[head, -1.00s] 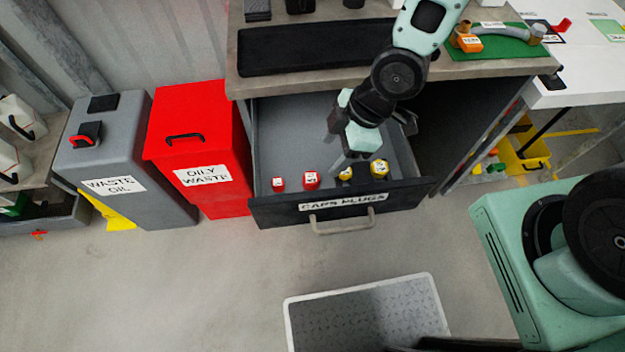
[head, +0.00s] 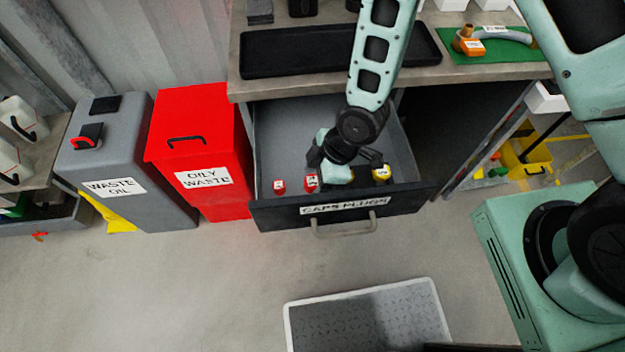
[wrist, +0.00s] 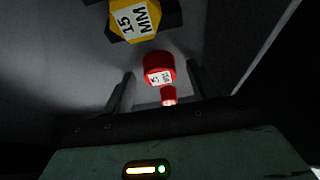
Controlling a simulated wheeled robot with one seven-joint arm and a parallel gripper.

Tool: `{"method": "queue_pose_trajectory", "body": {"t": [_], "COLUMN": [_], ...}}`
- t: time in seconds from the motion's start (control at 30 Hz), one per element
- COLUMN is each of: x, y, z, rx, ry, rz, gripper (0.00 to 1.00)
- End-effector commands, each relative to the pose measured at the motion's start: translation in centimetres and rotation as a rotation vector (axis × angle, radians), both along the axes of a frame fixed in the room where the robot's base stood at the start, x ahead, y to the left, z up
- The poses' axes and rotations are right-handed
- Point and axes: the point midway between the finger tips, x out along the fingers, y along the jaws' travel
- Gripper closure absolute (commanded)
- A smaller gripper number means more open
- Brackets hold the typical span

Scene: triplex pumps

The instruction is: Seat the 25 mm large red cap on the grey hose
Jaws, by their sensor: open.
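The large red cap (head: 311,181) stands in the open drawer, with the smaller red cap (head: 279,186) to its left. My gripper (head: 326,168) is down in the drawer just right of the large red cap and partly over it. In the wrist view my open fingers (wrist: 160,78) point toward the large red cap (wrist: 158,66), which appears between them; its label is only partly legible. The smaller red cap (wrist: 168,97) shows there too. I cannot tell whether a finger touches the cap. The grey hose (head: 510,36) lies on a green mat on the bench top.
A yellow cap (head: 381,174) stands at the drawer's right; a yellow piece labelled 15 MM (wrist: 135,18) shows in the wrist view. The drawer front (head: 280,215) and bench edge (head: 300,88) bound the space. The red oily waste bin (head: 200,150) stands left.

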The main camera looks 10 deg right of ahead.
Motion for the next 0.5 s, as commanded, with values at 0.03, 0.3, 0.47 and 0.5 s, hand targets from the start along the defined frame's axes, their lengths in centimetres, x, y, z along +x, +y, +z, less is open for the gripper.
{"method": "queue_pose_trajectory", "body": {"t": [0.03, 0.3, 0.47, 0.5], "x": [0.01, 0.00, -0.01, -0.01], "y": [0.00, -0.02, -0.02, -0.02], "z": [0.01, 0.02, 0.03, 0.03], "rx": [0.000, 0.000, 0.000, 0.000], "ry": [0.000, 0.000, 0.000, 0.000], "rz": [0.000, -0.001, -0.001, -0.001], "gripper": [0.41, 0.85, 0.88, 0.88]}}
